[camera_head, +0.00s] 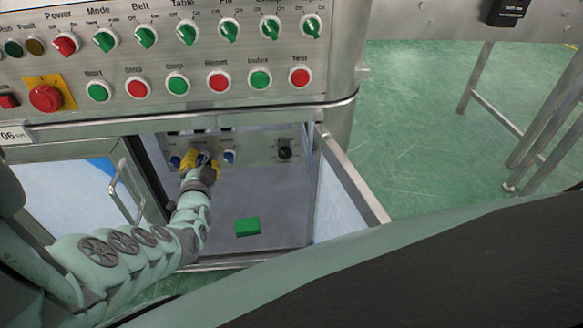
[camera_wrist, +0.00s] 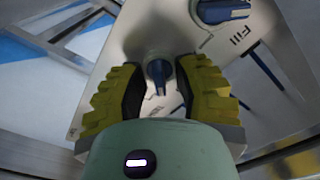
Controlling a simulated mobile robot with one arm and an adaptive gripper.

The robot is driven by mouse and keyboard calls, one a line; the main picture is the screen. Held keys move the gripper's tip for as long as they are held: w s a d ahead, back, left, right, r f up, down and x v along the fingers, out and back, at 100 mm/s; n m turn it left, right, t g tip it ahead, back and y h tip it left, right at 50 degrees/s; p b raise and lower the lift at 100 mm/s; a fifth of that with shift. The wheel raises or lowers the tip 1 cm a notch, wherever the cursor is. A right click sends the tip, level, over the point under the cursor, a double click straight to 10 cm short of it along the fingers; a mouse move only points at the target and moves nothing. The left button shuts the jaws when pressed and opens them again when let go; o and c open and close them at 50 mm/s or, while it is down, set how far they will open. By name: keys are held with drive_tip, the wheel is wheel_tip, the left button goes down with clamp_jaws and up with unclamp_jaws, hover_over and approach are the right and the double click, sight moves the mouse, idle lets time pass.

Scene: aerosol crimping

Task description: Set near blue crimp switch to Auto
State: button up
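A small steel panel inside the open cabinet carries several blue rotary switches. My gripper (camera_head: 201,160), with yellow and black fingers, is at the middle one in the head view and largely hides it. In the wrist view a blue switch (camera_wrist: 157,74) sits between my gripper's (camera_wrist: 158,68) two fingers, which stand apart with a gap visible beside the knob. Its label and setting are not readable. Another blue switch (camera_wrist: 222,10), by the word Fill, is at the top. Blue switches also show left (camera_head: 175,161) and right (camera_head: 229,156) of my gripper in the head view.
A black knob (camera_head: 284,151) is at the panel's right. A green block (camera_head: 247,227) lies on the cabinet floor. Open doors stand left (camera_head: 75,190) and right (camera_head: 350,180) of the opening. Above is the main panel (camera_head: 210,60) with green and red controls and a red emergency button (camera_head: 45,98).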

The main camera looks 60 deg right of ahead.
clamp_jaws()
drive_tip(key=shift+s+n, duration=0.1)
drive_tip(key=shift+n, duration=0.2)
drive_tip(key=n, duration=0.3)
drive_tip(key=shift+f, duration=0.1)
drive_tip(key=shift+n, duration=1.8)
drive_tip(key=n, duration=0.2)
drive_tip(key=n+b, duration=0.1)
drive_tip(key=n, duration=0.1)
drive_tip(key=shift+w+a+n, duration=0.15)
drive_tip(key=shift+w+n, duration=0.05)
drive_tip(key=shift+n, duration=0.1)
drive_tip(key=n+b, duration=0.1)
drive_tip(key=n, duration=0.4)
drive_tip(key=shift+n, duration=0.7)
